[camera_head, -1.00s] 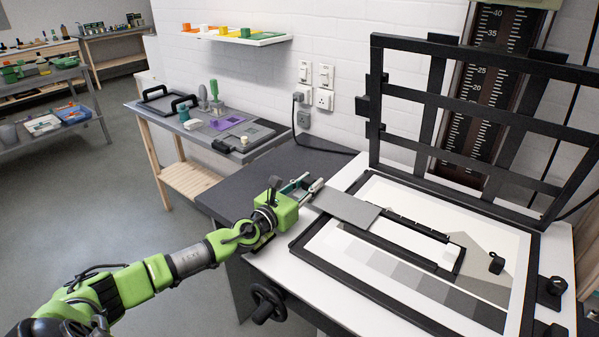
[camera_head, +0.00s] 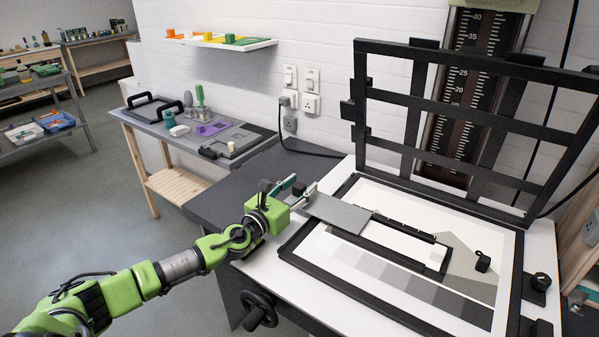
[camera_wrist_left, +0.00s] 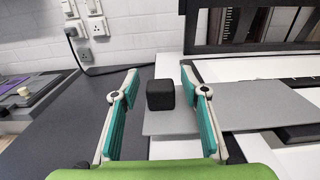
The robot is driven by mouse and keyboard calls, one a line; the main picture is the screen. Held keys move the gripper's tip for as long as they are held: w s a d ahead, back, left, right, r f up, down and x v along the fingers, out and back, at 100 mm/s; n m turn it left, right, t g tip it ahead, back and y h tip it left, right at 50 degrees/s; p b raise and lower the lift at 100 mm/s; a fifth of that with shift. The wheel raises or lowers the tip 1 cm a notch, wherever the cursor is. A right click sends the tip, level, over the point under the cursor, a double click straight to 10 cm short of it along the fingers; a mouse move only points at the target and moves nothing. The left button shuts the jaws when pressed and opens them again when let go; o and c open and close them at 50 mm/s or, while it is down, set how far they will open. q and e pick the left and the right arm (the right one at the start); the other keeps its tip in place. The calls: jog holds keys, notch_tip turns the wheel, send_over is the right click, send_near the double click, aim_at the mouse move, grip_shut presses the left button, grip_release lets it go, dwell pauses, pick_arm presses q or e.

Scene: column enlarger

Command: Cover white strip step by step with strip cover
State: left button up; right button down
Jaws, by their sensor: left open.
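The strip cover is a flat grey plate (camera_head: 339,211) with a black block knob (camera_wrist_left: 160,94) at its left end. It lies over the left end of the black slotted frame on the easel. The white strip (camera_head: 397,238) shows in the slot right of the cover; its left part is hidden under the plate. My left gripper (camera_head: 301,188) is at the cover's left end. In the left wrist view its fingers (camera_wrist_left: 160,84) are open on either side of the knob, with a gap on each side. My right gripper is not in view.
The easel's black hinged grid frame (camera_head: 470,125) stands raised behind. A grey step scale (camera_head: 400,283) lies along the front of the slotted frame. A small black knob (camera_head: 482,261) stands to the right. A side table (camera_head: 200,135) with tools is at the back left.

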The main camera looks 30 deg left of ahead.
pick_arm(q)
notch_tip(320, 180, up, 9)
jog(key=shift+f, duration=0.1)
dwell(0.3)
dwell(0.4)
